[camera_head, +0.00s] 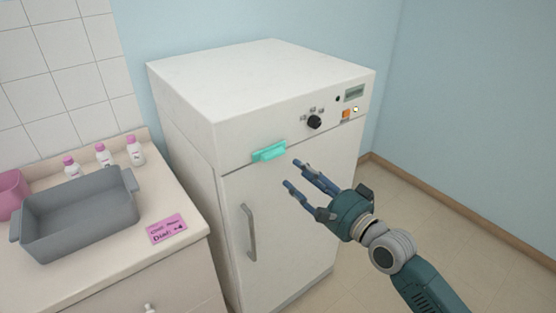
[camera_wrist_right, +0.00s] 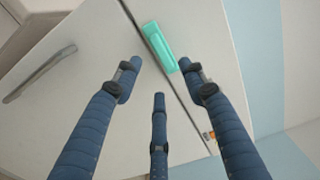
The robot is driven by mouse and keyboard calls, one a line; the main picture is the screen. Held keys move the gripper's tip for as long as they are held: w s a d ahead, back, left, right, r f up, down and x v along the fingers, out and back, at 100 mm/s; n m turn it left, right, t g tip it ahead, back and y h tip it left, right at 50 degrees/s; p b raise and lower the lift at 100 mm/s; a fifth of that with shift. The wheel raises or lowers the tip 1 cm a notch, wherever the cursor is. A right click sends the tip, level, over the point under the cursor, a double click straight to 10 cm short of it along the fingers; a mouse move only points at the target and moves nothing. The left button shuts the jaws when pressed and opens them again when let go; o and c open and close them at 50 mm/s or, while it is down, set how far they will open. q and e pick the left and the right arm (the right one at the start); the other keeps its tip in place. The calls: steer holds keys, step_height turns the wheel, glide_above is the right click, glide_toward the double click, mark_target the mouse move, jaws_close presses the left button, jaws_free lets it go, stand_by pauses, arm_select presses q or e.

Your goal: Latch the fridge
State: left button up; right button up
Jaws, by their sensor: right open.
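The white fridge (camera_head: 190,110) stands in the middle of the head view, its door (camera_head: 285,220) appearing closed. A teal latch (camera_head: 269,151) sits at the seam between the door and the upper panel. It also shows in the right wrist view (camera_wrist_right: 160,46). A grey vertical handle (camera_head: 249,232) is on the door's left side and shows in the wrist view (camera_wrist_right: 38,76). My right gripper (camera_head: 295,174) is open and empty, its blue fingers in front of the fridge, just right of and below the latch, apart from it. My left gripper is out of view.
A counter (camera_head: 120,265) on the left holds a grey tub (camera_head: 85,222), several white bottles with pink caps (camera_head: 104,155), a pink cup (camera_head: 10,192) and a pink note (camera_head: 167,228). The fridge's upper panel has a black dial (camera_head: 314,122). Floor right of the fridge is clear.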

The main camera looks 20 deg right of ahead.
mark_target(276, 157)
steer(key=p+x, duration=0.1)
steer(key=x, duration=0.7)
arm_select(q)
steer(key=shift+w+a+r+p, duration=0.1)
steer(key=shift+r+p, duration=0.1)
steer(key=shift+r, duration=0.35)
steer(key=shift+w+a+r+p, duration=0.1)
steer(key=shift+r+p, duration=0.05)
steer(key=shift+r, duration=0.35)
arm_select(e)
steer(key=shift+w+a+f, duration=0.1)
steer(key=shift+w+a, duration=0.1)
steer(key=shift+w, duration=0.45)
steer(key=shift+c, duration=0.5)
steer(key=c, duration=0.9)
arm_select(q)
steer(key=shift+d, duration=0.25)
arm_select(e)
jaws_close()
